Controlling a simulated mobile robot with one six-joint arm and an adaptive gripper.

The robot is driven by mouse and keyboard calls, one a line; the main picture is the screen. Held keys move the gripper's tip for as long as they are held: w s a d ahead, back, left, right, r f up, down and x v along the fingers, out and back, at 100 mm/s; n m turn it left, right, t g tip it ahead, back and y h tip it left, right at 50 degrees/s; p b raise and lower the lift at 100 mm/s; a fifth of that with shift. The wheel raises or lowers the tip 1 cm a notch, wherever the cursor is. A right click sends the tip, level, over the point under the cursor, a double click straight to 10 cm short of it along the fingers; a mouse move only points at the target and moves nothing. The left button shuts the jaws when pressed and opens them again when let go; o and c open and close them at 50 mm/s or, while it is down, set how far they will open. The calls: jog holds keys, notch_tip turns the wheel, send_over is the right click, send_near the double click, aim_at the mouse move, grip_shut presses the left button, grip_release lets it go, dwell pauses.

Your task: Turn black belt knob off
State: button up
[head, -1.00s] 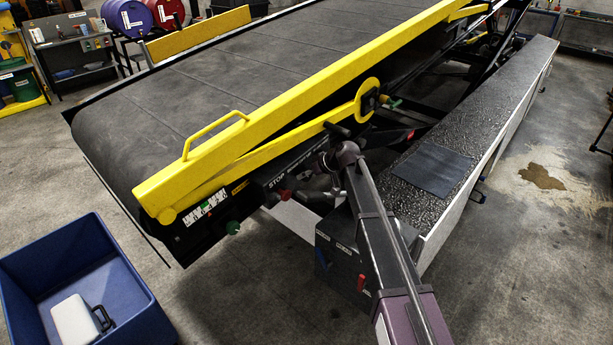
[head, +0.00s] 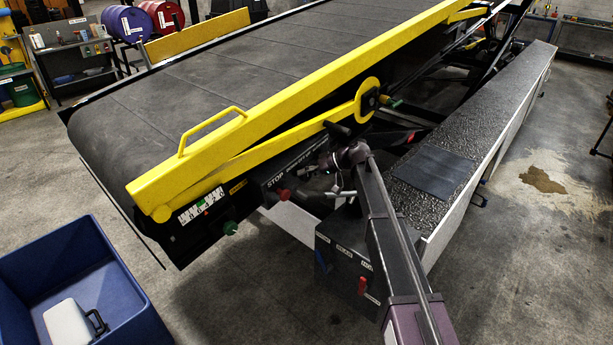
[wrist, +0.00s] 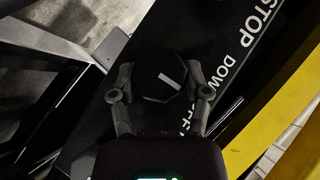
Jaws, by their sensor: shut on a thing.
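The black belt knob (wrist: 160,76) is on a black panel (wrist: 203,30) in the wrist view. It has a faceted rim and a white pointer line, which slants from its middle down to the right in that view. My gripper (wrist: 161,86) is shut on the knob, with one finger at each side of it. White lettering on the panel beside the knob reads STOP and DOWN, with a further word partly hidden by the right finger. In the head view my gripper (head: 336,180) is at the side panel under the yellow rail, and my own arm hides the knob.
A red knob (head: 284,194) beside the STOP lettering and a green knob (head: 231,228) are to the left of my gripper. The yellow rail (head: 270,110) runs above. A dark box with a red lever (head: 363,286) stands below my arm. A blue bin (head: 85,270) is at lower left.

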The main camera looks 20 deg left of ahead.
jog(key=shift+s, duration=0.1)
jog(key=o, duration=1.1)
jog(key=shift+o, duration=0.2)
jog(key=shift+r+t+p, duration=0.1)
jog(key=shift+t+p, duration=0.2)
jog(key=shift+p, duration=0.05)
